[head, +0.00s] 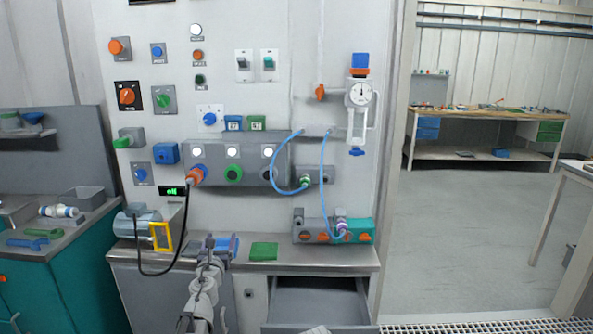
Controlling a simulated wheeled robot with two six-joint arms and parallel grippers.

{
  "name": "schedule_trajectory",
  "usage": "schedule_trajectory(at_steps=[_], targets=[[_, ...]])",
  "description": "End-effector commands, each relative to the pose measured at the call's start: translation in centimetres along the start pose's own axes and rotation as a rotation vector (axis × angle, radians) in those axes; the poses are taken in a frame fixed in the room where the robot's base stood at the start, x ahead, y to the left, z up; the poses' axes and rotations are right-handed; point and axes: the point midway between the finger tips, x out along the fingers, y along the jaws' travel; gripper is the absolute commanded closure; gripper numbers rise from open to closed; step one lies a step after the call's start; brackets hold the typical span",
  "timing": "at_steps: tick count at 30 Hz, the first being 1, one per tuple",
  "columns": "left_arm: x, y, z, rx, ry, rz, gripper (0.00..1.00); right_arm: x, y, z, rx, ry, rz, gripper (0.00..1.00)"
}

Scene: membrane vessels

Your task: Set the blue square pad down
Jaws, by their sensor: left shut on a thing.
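The blue square pad (229,245) is at the left part of the narrow counter in the head view. My left gripper (211,245) reaches up from below and is shut on it. The gripper covers part of the pad's left side. The pad is over or on the counter top; I cannot tell whether it touches. A green square pad (264,251) lies flat on the counter just to the right, apart from the blue one.
A grey motor with a yellow frame (161,236) and black cable stands left of the pads. A teal and grey block with a blue hose (334,231) is at the right. An open drawer (318,301) juts out below the counter. The panel rises behind.

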Motion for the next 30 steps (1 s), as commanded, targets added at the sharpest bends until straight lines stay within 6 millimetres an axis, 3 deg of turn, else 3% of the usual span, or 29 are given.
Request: schedule_trajectory(at_steps=[12, 21, 24, 30], targets=[[0.0, 0.0, 5.2, 0.0, 0.0, 0.0, 0.77, -5.2, 0.5, 0.3, 0.0, 0.0, 0.0, 0.5], [0.0, 0.0, 12.4, 0.0, 0.0, 0.0, 0.77, -12.3, 1.2, 0.8, 0.001, 0.0, 0.0, 0.5], [0.0, 0.0, 14.0, 0.0, 0.0, 0.0, 0.77, -13.9, 1.3, 0.8, 0.001, 0.0, 0.0, 0.5], [0.0, 0.0, 14.8, 0.0, 0.0, 0.0, 0.77, -14.7, 1.4, 0.9, 0.001, 0.0, 0.0, 0.5]])
